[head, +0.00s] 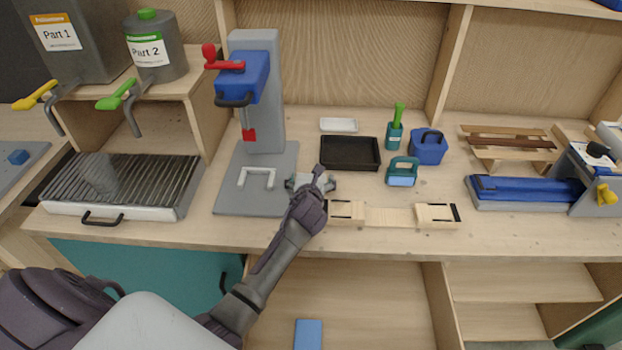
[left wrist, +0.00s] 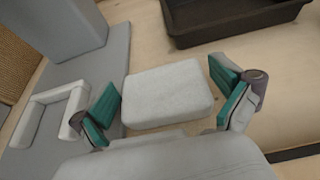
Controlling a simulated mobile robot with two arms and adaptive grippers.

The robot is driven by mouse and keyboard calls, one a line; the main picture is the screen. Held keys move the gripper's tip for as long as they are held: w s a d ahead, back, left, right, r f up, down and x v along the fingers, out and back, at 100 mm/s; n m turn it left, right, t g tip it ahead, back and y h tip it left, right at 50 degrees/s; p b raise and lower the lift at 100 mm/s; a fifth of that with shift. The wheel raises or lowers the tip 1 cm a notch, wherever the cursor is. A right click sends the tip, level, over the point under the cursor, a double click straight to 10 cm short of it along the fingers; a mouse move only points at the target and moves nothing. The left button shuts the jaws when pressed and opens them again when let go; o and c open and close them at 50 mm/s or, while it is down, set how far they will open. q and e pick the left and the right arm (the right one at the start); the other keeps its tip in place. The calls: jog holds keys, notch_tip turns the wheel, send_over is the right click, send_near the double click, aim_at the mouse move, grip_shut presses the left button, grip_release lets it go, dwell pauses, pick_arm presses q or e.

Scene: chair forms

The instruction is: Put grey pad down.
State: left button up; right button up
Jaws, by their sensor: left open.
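The grey pad (left wrist: 167,94), a pale rounded block, sits between the two spread fingers of my left gripper (left wrist: 167,103) in the left wrist view. There are gaps between the pad and the teal finger pads, so the gripper is open around it. The pad is over the edge of the grey base plate and the wooden bench; whether it rests flat is hard to tell. In the head view my left gripper (head: 311,183) is low at the plate's right edge and mostly hides the pad. My right gripper is not in view.
The grey press (head: 267,120) stands on its base plate (head: 232,190), with a white U-shaped bracket (head: 257,172) left of the gripper. A black tray (head: 350,153) lies just behind. Wooden fixture blocks (head: 436,216) lie to the right along the bench front.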

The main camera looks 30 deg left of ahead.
pick_arm(q)
jog(key=shift+r, duration=0.1)
jog(key=shift+s+r, duration=0.1)
jog(key=shift+s, duration=0.05)
jog(key=v, duration=1.1)
jog(key=shift+s+d+r, duration=0.15)
jog(key=shift+s+r, duration=0.05)
jog(key=shift+s, duration=0.1)
